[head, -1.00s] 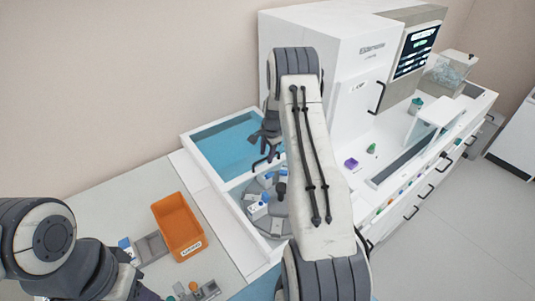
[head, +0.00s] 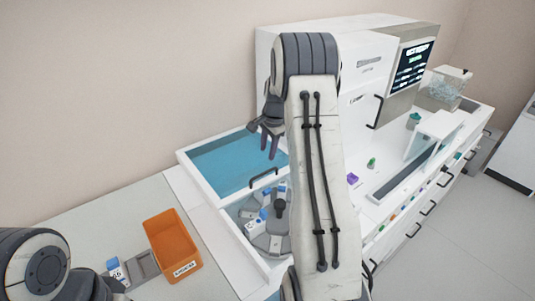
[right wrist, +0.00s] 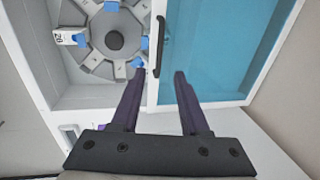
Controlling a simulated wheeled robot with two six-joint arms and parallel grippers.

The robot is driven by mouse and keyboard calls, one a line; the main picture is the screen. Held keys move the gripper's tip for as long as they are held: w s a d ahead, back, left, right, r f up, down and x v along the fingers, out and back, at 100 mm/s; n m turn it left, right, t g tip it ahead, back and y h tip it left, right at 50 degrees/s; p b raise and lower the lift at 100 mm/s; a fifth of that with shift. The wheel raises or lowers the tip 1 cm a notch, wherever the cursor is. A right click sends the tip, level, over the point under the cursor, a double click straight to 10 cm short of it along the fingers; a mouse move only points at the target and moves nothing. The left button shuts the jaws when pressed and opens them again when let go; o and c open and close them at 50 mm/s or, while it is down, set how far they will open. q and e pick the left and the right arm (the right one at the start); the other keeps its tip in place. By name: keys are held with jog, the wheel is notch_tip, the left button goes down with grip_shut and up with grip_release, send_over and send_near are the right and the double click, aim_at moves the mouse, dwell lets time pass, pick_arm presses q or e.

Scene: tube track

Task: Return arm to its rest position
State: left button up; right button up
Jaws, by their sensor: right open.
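My right arm (head: 325,180) rises through the middle of the head view.
A round carousel (head: 257,238) with blue-capped tubes sits in the white-walled bay beside the blue compartment. An orange bin (head: 172,246) stands on the counter at left. A white machine with a screen (head: 414,66) stands behind my right arm.

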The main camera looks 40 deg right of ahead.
jog(key=shift+a, duration=0.1)
dwell(0.3)
jog(key=s+a+r+n+b, duration=0.15)
jog(key=a+n, duration=0.25)
jog(key=a, duration=0.5)
jog(key=s+a+r+n+y+b, duration=0.1)
jog(key=s+a+n, duration=0.2)
jog(key=a, duration=0.7)
jog(key=s+a+r+n+b, duration=0.1)
jog(key=s+a+n, duration=0.25)
jog(key=a, duration=0.55)
jog(key=s+a+f+n+b, duration=0.1)
jog(key=s+a+n, duration=0.2)
jog(key=s+n, duration=0.2)
jog(key=s+a+f+n+g+b, duration=0.1)
jog(key=s+a+n, duration=0.3)
jog(key=s, duration=0.7)
jog(key=s+a+n+g+b, duration=0.1)
jog(key=s+a+n, duration=0.3)
jog(key=s+n, duration=0.2)
jog(key=shift+s+f, duration=0.4)
jog(key=shift+s, duration=0.55)
